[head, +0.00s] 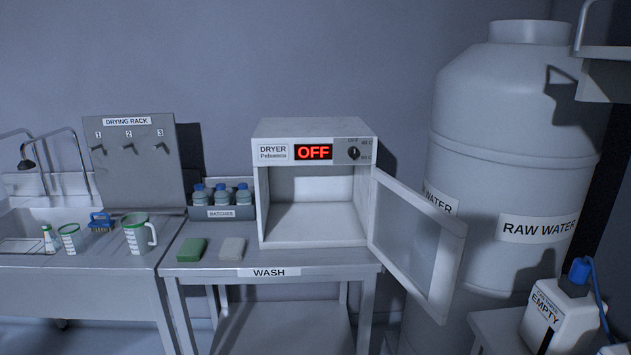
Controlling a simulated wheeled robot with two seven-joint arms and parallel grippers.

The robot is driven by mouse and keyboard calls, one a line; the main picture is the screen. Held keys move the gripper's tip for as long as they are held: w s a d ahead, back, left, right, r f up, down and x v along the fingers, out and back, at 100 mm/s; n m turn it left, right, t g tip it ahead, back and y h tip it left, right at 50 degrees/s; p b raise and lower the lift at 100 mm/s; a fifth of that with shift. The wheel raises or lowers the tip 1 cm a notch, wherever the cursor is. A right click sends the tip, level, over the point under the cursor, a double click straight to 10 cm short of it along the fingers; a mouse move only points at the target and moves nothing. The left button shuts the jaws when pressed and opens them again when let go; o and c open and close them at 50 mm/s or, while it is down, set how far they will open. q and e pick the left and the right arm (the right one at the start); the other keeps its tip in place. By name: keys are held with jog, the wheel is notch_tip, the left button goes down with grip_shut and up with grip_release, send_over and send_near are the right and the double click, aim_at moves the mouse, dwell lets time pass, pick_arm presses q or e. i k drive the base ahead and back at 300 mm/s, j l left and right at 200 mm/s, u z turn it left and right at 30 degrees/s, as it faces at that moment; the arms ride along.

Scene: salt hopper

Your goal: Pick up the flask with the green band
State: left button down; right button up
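By the sink at the left stand three clear or whitish vessels with green on them. A small narrow-topped one, which looks like a flask (50,239), has green near its top. Just right of it is a beaker-like cup (69,240) with a green band near the rim. Farther right is a larger jug (136,238) with a handle and a green band near its rim. They are small in view, and fine detail is hard to tell. Neither of my grippers shows in the head view.
A blue brush (101,221) lies between cup and jug. The wash table (230,275) holds a green sponge (192,249), a pale block (231,248), a batches crate (221,212) of bottles, and an open dryer (313,130) reading OFF. Its door (418,245) swings out right.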

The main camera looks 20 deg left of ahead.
aim_at(53, 243)
jog(key=u, duration=1.9)
jog(key=i+l+z, duration=0.1)
jog(key=i+l, duration=0.15)
jog(key=i, duration=0.4)
jog(key=i+l+z, duration=0.1)
jog(key=i, duration=0.55)
jog(key=i+l+z, duration=0.1)
jog(key=i, duration=0.6)
